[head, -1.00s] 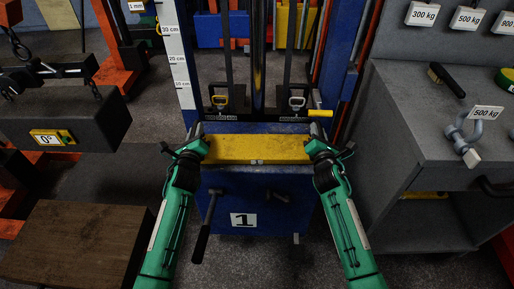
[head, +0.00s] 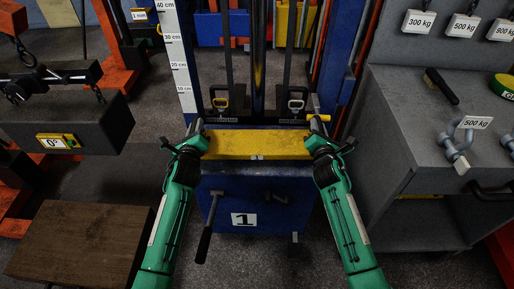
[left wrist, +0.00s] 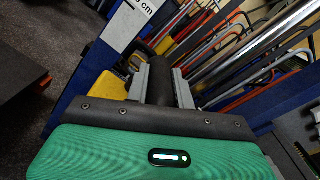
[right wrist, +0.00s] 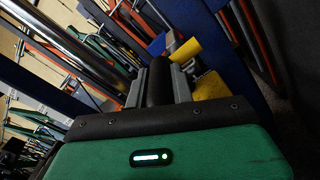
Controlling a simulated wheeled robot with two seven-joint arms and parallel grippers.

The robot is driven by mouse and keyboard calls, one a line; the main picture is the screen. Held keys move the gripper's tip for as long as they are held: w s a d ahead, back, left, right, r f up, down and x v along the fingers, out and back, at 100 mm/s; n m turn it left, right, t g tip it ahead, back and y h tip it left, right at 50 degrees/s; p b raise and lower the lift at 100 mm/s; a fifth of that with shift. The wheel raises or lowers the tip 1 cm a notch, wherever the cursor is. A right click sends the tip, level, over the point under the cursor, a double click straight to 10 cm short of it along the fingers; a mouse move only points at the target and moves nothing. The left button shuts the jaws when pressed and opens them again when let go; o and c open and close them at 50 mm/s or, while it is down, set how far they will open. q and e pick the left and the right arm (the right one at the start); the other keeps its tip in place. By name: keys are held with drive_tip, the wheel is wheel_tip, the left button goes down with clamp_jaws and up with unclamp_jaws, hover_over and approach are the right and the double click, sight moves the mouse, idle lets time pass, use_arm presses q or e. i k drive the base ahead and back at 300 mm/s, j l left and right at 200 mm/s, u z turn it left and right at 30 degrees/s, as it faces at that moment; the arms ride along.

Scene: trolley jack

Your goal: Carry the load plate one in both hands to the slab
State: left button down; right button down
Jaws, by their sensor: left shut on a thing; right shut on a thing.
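The yellow load plate (head: 255,145) spans between my two grippers in the head view, level, over the blue unit with the label 1 (head: 244,219). I cannot tell how much gap is under it. My left gripper (head: 193,135) is at its left end and my right gripper (head: 321,133) at its right end. In the left wrist view my left gripper (left wrist: 161,82) is shut on a dark round handle, with yellow beside it. My right gripper (right wrist: 159,82) is likewise shut on a dark handle. A dark grey slab (head: 65,122) with a 0° gauge hangs at the left.
A brown wooden platform (head: 82,242) is at lower left. A grey bench (head: 420,125) with shackles and a brush (head: 441,86) stands close at the right. A blue rack and a centimetre scale (head: 180,65) stand ahead. Dark floor is free left of my left arm.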

sight(75, 246)
drive_tip(key=k+j, duration=0.1)
drive_tip(key=j, duration=0.4)
drive_tip(key=k+j, duration=0.1)
drive_tip(key=j, duration=0.4)
drive_tip(key=k+j, duration=0.1)
drive_tip(key=j, duration=0.4)
drive_tip(key=k+j, duration=0.1)
drive_tip(key=j, duration=0.4)
drive_tip(key=k+j, duration=0.1)
drive_tip(key=j, duration=0.4)
drive_tip(key=k+j, duration=0.1)
drive_tip(key=j, duration=0.4)
drive_tip(key=k+j, duration=0.1)
drive_tip(key=j, duration=0.35)
drive_tip(key=k+j, duration=0.15)
drive_tip(key=j, duration=0.35)
drive_tip(key=i+z, duration=0.05)
